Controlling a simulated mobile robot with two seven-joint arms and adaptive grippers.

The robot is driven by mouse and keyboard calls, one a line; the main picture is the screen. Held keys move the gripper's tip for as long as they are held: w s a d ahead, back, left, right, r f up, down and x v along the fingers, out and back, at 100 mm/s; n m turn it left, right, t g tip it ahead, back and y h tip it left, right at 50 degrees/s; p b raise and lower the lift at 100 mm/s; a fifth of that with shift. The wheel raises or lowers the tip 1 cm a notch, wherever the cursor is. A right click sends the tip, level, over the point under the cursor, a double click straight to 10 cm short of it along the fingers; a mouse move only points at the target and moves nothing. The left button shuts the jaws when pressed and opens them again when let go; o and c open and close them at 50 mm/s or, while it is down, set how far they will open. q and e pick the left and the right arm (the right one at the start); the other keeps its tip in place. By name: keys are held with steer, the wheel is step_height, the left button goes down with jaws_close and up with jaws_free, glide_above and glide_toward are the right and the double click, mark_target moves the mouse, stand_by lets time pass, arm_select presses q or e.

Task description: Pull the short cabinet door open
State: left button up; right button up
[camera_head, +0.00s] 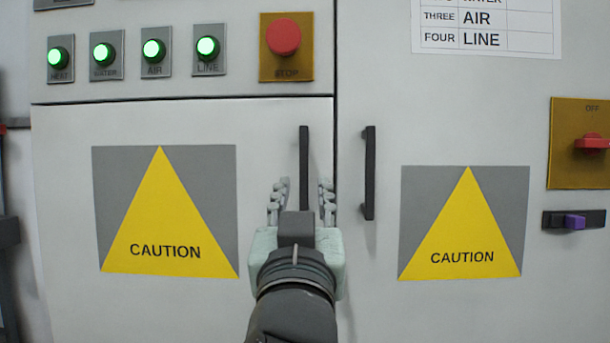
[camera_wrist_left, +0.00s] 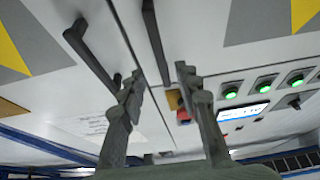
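The short cabinet door (camera_head: 65,200) is the light grey panel on the left, below the button row, and it looks shut. Its black vertical bar handle (camera_head: 304,160) is near its right edge; it also shows in the left wrist view (camera_wrist_left: 153,38). My left gripper (camera_head: 302,187) is open in front of the handle's lower part, with a finger on each side of the bar in the head view. In the left wrist view the fingers (camera_wrist_left: 160,85) are apart and nothing is gripped. Whether they touch the handle I cannot tell. My right gripper is not in view.
The taller door (camera_head: 430,120) with its own black handle (camera_head: 369,173) is just right of the seam. Above the short door are lit green buttons (camera_head: 154,51) and a red stop button (camera_head: 283,38). A red switch (camera_head: 592,142) and a purple slider (camera_head: 574,222) are far right.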

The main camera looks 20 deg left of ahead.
mark_target(304, 170)
arm_select(q)
steer(key=p+x, duration=0.1)
steer(key=x, duration=0.6)
steer(key=shift+w+a+r, duration=0.15)
steer(key=shift+w+r, duration=0.05)
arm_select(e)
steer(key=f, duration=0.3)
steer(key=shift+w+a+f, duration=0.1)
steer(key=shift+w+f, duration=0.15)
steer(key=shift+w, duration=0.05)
arm_select(q)
jaws_close()
